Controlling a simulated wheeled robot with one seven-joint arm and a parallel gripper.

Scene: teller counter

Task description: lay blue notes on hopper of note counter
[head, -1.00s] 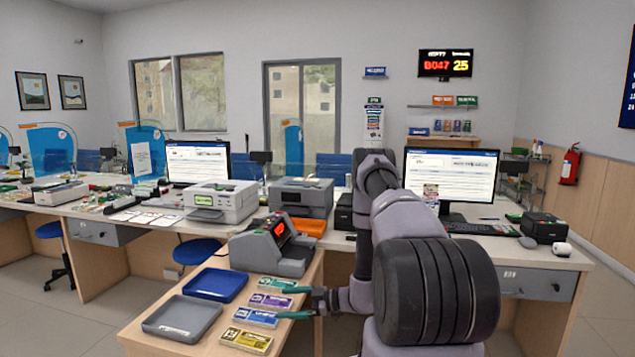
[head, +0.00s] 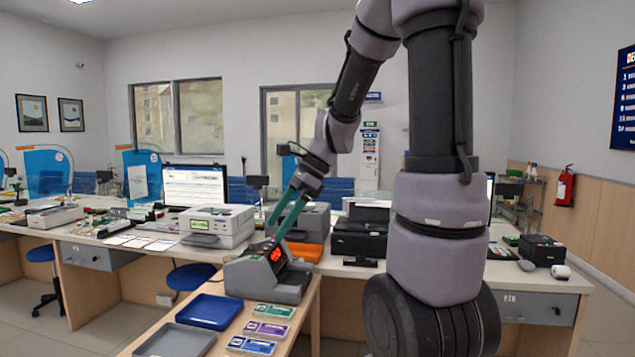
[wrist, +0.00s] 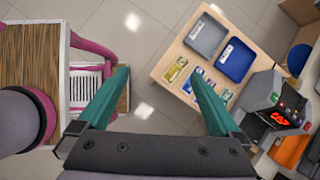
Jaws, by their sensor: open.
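The blue notes (head: 250,346) lie as a banded bundle on the low wooden table, at the bottom of the head view. They also show in the wrist view (wrist: 197,76), partly behind a finger. The note counter (head: 268,272), grey with a red lit display, stands on the same table behind the notes; it is at the right of the wrist view (wrist: 272,108). My gripper (head: 276,229) has green fingers and is raised in front of or above the counter in the head view. In the wrist view its fingers (wrist: 160,100) are wide apart with nothing between them.
Purple notes (head: 265,328) and green notes (head: 273,311) lie beside the blue ones; yellow notes (wrist: 175,70) show in the wrist view. A blue tray (head: 208,312) and a grey tray (head: 175,342) sit to their left. A printer (head: 217,225) stands on the desk behind.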

